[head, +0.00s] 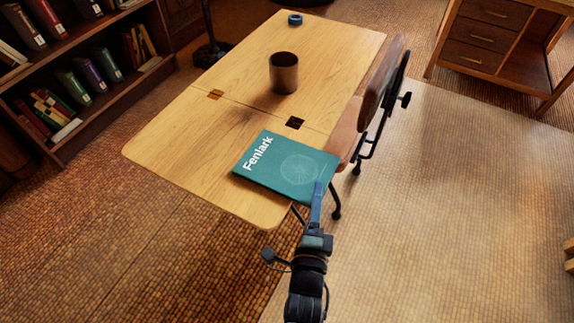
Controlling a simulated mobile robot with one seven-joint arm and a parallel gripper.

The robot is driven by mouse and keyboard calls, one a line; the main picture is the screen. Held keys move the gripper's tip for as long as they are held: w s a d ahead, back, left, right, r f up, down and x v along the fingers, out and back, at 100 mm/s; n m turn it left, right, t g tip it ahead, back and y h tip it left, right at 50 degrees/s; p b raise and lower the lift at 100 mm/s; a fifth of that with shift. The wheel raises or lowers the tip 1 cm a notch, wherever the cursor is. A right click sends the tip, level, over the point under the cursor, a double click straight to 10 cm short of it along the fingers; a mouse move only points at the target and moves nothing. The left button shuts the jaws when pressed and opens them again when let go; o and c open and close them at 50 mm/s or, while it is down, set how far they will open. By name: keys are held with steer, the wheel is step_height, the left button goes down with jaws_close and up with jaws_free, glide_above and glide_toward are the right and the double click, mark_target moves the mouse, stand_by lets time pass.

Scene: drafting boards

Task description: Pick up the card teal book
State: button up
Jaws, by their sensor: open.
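The teal book (278,172) lies on the wooden drafting table (190,145), near its front right edge. Its cover has the white word "Fenlark" and a pale round pattern. Its near right corner seems to reach past the table edge. My gripper (317,192) comes from the bottom of the head view and overlaps that corner. It is open, with a blue finger showing; the other finger is hard to make out. I cannot tell whether the finger is above, beside or touching the book.
A dark brown cup (284,73) and a small blue ring-shaped item (295,19) stand farther back on the table. A chair (375,95) is against its right side. A bookshelf (75,75) stands left, a drawer desk (483,40) back right.

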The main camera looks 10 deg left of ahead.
steer(key=w, duration=0.3)
steer(key=shift+w+b, duration=0.2)
steer(key=shift+b, duration=0.1)
jaws_close()
steer(key=shift+r, duration=0.15)
stand_by(1.0)
